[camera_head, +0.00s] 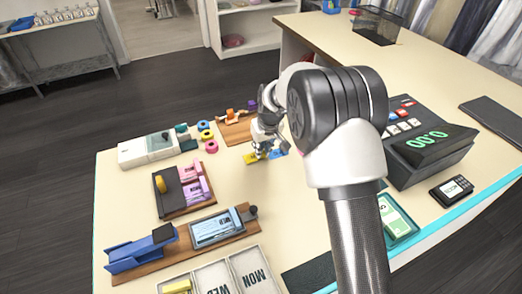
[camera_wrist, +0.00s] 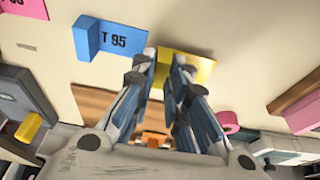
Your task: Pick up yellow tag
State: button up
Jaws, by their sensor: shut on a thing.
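The yellow tag (camera_head: 251,158) is at the table's middle in the head view, just under my gripper (camera_head: 264,150). In the wrist view the yellow tag (camera_wrist: 190,66) is an L-shaped piece between the fingertips of my gripper (camera_wrist: 167,75). The fingers are shut on it and hide part of its face. Whether it touches the table cannot be told. A blue tag marked T 95 (camera_wrist: 112,40) lies close beside it, apart from the fingers; it also shows in the head view (camera_head: 278,152).
A wooden board with orange and purple pieces (camera_head: 236,128) lies behind the gripper. Pink, yellow and green rings (camera_head: 207,135) are to its left. A cash register (camera_head: 428,140) stands at the right. Bare tabletop lies left of the tag.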

notch_tip(320, 180, up, 24)
jog(key=p, duration=0.9)
jog(key=shift+r+p, duration=0.15)
jog(key=shift+p, duration=0.2)
